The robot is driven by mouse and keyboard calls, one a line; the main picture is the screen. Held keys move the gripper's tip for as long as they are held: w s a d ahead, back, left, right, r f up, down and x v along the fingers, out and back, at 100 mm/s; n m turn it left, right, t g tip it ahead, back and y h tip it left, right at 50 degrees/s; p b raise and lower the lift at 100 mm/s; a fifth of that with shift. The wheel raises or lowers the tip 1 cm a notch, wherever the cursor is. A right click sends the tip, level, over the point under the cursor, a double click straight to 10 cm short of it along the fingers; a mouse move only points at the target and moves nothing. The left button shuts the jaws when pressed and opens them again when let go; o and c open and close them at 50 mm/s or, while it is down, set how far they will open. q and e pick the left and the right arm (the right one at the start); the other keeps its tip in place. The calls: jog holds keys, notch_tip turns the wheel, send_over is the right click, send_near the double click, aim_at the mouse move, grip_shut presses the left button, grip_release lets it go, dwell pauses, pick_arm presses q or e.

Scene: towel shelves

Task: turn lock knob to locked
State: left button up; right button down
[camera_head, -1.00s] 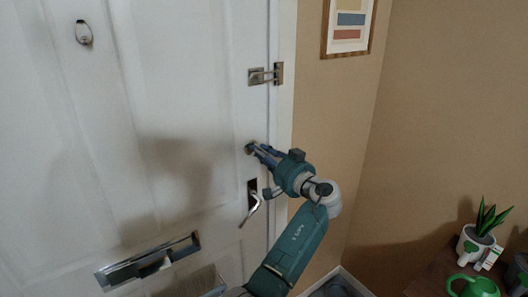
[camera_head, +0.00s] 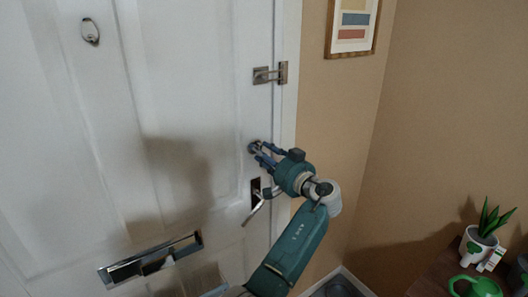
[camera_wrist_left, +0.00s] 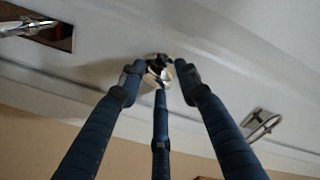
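The lock knob (camera_head: 254,147) is a small round metal piece on the white door (camera_head: 205,60), above the door handle. It also shows in the left wrist view (camera_wrist_left: 157,70), partly hidden by my fingers. My left gripper (camera_head: 264,154) is at the knob. In the left wrist view its blue fingers (camera_wrist_left: 160,78) are spread, one on each side of the knob and a third in front of it. The side fingers look apart from the knob; I cannot tell whether the third touches it. My right gripper is not in view.
The door handle (camera_head: 256,206) is just below the gripper. A metal latch (camera_head: 270,74) is above, at the door edge. A letter slot (camera_head: 150,259) is low on the door. A plant pot (camera_head: 475,245) and green watering can (camera_head: 474,286) stand at the right.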

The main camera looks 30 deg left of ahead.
pick_arm(q)
jog(key=v, duration=1.2)
jog(key=shift+w, duration=0.1)
